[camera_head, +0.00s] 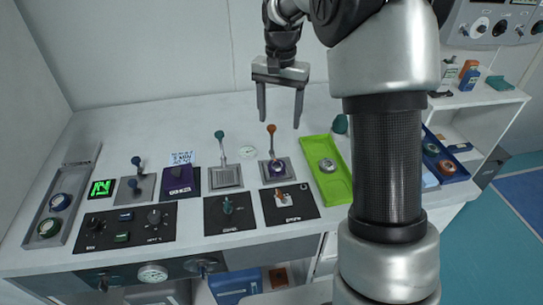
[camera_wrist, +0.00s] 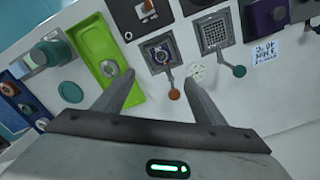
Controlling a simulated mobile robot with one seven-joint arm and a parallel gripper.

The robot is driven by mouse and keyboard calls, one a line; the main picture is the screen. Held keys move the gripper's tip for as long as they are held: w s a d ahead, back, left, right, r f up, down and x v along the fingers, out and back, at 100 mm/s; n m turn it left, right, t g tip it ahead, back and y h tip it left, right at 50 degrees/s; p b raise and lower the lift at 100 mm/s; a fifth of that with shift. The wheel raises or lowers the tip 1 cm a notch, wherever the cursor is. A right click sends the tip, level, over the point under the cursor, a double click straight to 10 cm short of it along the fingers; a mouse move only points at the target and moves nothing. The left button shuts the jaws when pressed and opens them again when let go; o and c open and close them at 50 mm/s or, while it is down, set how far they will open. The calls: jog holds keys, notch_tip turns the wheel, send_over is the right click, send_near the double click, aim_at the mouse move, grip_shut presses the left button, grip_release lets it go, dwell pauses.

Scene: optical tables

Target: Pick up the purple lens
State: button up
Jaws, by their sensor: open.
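My gripper (camera_head: 279,119) is open and empty, above the table and behind the lens in the head view. In the wrist view my gripper (camera_wrist: 160,77) has both fingers spread apart, with nothing between them.
A green tray (camera_head: 338,193) holding a silver round part (camera_head: 327,165) stands right of the holder. A grey holder with a teal-knobbed lever (camera_head: 226,177) is at its left. Control panels (camera_head: 289,203) lie in front. A blue tray (camera_head: 461,174) with ringed parts is at the right.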

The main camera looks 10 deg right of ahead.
jog(key=b, duration=0.1)
send_over(277, 165)
jog(key=f, duration=1.1)
jog(key=shift+d+f, duration=0.1)
jog(key=shift+d, duration=0.1)
jog(key=shift+a+f, duration=0.2)
jog(key=shift+f, duration=2.7)
jog(key=shift+c, duration=0.4)
jog(key=c, duration=1.1)
